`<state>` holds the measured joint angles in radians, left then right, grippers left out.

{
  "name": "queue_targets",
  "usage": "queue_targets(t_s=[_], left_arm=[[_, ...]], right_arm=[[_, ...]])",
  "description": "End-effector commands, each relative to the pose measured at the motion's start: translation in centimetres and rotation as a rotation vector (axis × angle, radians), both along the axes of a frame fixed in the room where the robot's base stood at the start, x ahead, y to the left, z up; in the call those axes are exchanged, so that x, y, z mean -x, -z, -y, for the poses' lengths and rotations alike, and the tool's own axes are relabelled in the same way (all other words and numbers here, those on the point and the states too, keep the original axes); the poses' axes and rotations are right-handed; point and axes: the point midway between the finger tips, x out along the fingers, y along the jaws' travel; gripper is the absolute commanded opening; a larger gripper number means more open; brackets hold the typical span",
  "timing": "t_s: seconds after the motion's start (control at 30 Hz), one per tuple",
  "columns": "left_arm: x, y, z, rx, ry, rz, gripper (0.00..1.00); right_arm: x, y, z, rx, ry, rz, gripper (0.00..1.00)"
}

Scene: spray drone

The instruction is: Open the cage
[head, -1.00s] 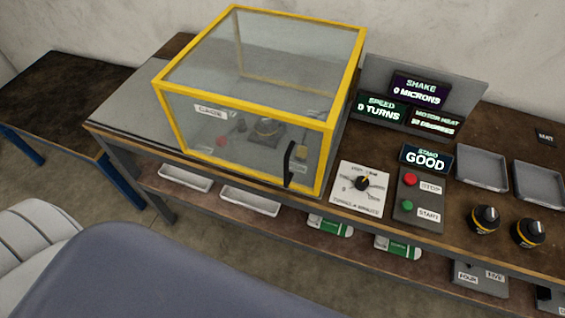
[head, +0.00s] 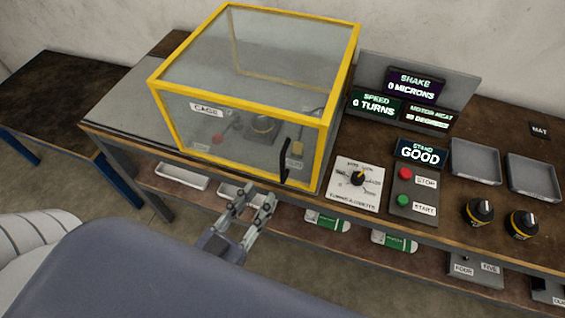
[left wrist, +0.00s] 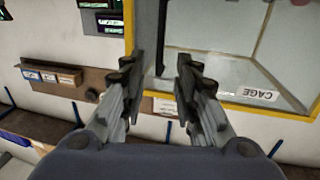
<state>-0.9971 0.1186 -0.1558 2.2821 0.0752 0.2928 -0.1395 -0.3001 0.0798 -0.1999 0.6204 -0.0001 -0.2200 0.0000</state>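The cage (head: 180,129) is a clear box with a yellow frame on the bench, and it looks closed. Its black upright handle (head: 284,160) is at the right end of the front face. In the left wrist view the cage's yellow frame (left wrist: 131,28) and the dark handle (left wrist: 161,38) show beyond the fingers. My left gripper (head: 258,202) is open and empty, in front of the bench, below and left of the handle and apart from it. It also shows in the left wrist view (left wrist: 158,72). My right gripper is in neither view.
Right of the cage are a dial panel (head: 356,187), a stop and start box (head: 415,205), lit displays and two grey trays (head: 475,162). Two black knobbed pieces stand near the front edge. White trays (head: 181,177) lie on the lower shelf. A side table (head: 62,95) stands left.

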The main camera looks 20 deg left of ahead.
Motion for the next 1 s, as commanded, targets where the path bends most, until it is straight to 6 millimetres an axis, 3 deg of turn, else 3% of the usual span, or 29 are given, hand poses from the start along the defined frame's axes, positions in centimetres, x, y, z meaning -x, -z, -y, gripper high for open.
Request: queue_targets(t_s=[0.63,1.0], left_arm=[[-8.8,-0.2,1.5,0.001,0.000,0.001,0.29],[-10.5,0.1,1.8,0.001,0.000,-0.001,0.29]], right_arm=[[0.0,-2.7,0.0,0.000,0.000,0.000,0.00],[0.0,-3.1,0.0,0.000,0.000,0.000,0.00]])
